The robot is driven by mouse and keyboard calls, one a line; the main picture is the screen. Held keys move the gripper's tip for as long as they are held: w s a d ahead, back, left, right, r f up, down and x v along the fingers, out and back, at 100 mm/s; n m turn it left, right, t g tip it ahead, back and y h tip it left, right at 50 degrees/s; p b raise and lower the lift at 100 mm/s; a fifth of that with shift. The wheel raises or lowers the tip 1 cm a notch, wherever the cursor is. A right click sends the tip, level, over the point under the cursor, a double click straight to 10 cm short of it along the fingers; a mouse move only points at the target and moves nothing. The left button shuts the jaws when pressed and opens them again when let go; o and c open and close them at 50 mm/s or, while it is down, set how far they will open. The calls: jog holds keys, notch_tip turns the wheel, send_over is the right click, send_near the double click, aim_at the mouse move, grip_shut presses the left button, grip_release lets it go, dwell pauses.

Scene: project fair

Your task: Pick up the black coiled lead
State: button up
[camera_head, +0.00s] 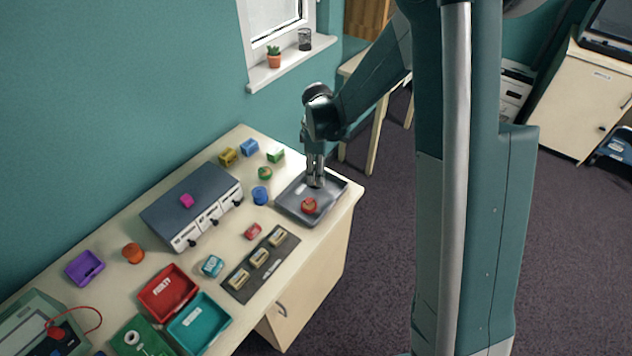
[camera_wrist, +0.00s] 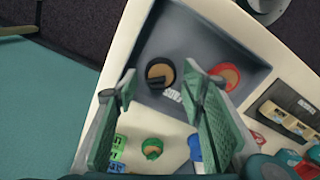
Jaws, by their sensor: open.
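The black coiled lead (camera_wrist: 160,72) is a round coil with a black band around a tan middle. It lies in the grey tray (camera_wrist: 185,30) in the wrist view, close to a red coil (camera_wrist: 231,69). My gripper (camera_wrist: 160,80) is open, and the black coil appears between its green fingertips, with nothing held. In the head view my gripper (camera_head: 315,184) points down into the grey tray (camera_head: 292,216) at the table's right end. There the black coil is mostly or wholly hidden by the fingers. The red coil (camera_head: 309,206) lies just in front of them.
A blue spool (camera_head: 261,195), a green roll (camera_head: 265,173) and a green box (camera_head: 276,155) stand left of the tray. A dark panel with tan blocks (camera_head: 262,262) lies in front. The raised tray rim surrounds the coils.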

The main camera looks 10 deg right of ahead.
jog(key=shift+f, duration=1.85)
jog(key=c, duration=0.7)
